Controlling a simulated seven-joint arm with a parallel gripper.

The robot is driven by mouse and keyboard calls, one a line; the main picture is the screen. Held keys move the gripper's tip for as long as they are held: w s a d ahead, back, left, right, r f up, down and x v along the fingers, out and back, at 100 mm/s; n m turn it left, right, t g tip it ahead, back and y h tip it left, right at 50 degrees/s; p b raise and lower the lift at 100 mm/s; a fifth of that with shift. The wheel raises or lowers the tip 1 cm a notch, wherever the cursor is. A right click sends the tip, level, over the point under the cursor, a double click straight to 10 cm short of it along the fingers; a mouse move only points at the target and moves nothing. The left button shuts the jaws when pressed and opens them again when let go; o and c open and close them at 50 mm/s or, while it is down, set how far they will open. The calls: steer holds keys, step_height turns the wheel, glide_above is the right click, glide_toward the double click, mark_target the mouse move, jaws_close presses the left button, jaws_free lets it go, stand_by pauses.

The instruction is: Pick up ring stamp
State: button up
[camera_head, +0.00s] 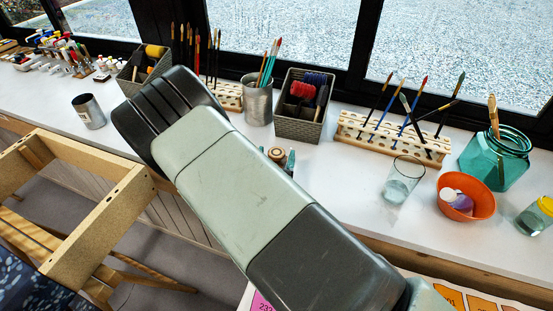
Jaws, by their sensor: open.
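A small round wooden-topped object (277,154) stands on the white counter just beyond my arm, and its lower part is hidden by the arm. It may be the ring stamp, but I cannot tell for sure. Small teal pointed shapes (290,161) show close beside it, partly hidden; I cannot tell what they are. My pale green and dark grey arm crosses the middle of the view.
On the counter (345,215) stand a metal brush cup (257,103), a woven basket (300,128), a wooden brush rack (385,138), a glass (402,181), an orange bowl (480,203) and a teal jar (497,160). A wooden frame (97,222) is at the left front.

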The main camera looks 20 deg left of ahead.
steer(key=c, duration=1.1)
steer(key=shift+c, duration=0.2)
steer(key=shift+s+r, duration=0.1)
